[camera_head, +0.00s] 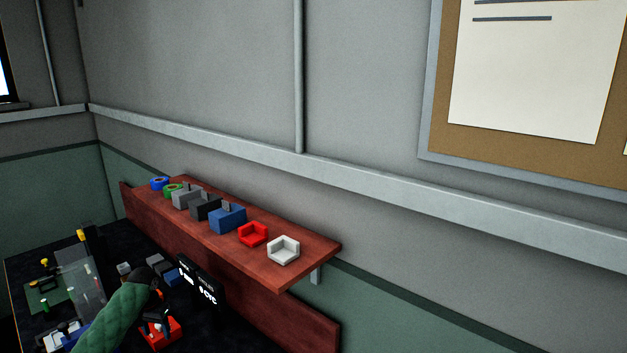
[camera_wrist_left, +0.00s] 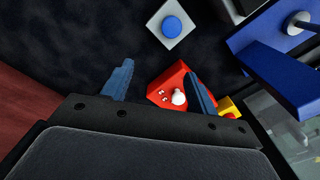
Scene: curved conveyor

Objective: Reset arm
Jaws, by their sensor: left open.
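A red block with a white knob (camera_wrist_left: 172,85) lies beyond and partly behind the right finger in the wrist view. A red block (camera_head: 162,335) also shows close to the gripper in the head view. My right gripper is not in view.
A red-brown shelf (camera_head: 305,262) on the wall holds several coloured blocks, including a white one (camera_head: 283,250) at its near end. The dark table (camera_head: 125,238) below is cluttered at the left. Black boxes with white lettering (camera_head: 202,283) stand beside the gripper, under the shelf.

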